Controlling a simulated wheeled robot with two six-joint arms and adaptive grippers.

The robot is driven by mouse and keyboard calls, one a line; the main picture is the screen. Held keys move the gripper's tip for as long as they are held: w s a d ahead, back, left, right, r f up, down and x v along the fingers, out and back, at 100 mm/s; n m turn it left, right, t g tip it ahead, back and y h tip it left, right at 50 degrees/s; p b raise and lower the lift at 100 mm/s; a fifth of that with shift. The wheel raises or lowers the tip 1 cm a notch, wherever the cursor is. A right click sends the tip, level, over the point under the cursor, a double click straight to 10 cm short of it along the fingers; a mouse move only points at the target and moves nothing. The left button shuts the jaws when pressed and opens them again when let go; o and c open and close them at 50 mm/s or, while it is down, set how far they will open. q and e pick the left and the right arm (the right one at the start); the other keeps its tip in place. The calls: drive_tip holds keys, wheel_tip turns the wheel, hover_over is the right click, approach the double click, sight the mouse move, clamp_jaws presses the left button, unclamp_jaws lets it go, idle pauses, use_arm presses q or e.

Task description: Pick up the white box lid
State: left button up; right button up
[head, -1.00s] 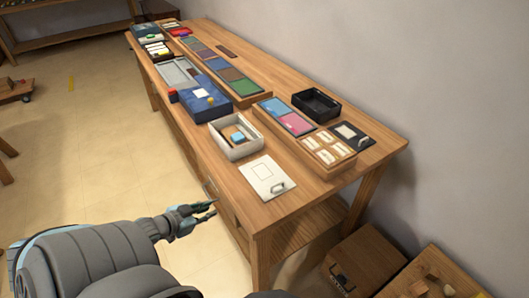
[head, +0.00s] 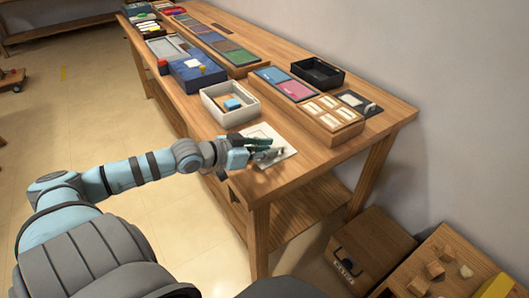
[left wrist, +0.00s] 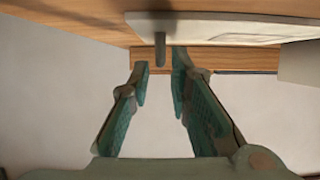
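The white box lid (head: 262,131) lies flat near the front edge of the wooden table. It also shows in the left wrist view (left wrist: 220,27), with its grey handle (left wrist: 160,50) standing out from it. My left gripper (head: 269,153) is over the near part of the lid in the head view and hides the handle there. In the left wrist view the left gripper (left wrist: 161,63) is open. The handle appears ahead, between the lines of the two fingertips; I cannot tell whether they touch it. My right gripper is not in view.
The open white box (head: 229,113) with a blue block (head: 232,104) inside stands behind the lid. A wooden tray with pale cards (head: 330,113) lies to the right, and a black open bin (head: 318,73) behind that. Bare tabletop (head: 300,170) lies right of the gripper.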

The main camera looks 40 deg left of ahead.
use_arm(q)
drive_tip(key=x, duration=0.1)
drive_tip(key=b+x, duration=0.1)
drive_tip(key=shift+w+f, duration=0.2)
drive_tip(key=shift+f, duration=0.15)
drive_tip(key=shift+d+r, duration=0.1)
drive_tip(key=shift+r, duration=0.05)
clamp_jaws()
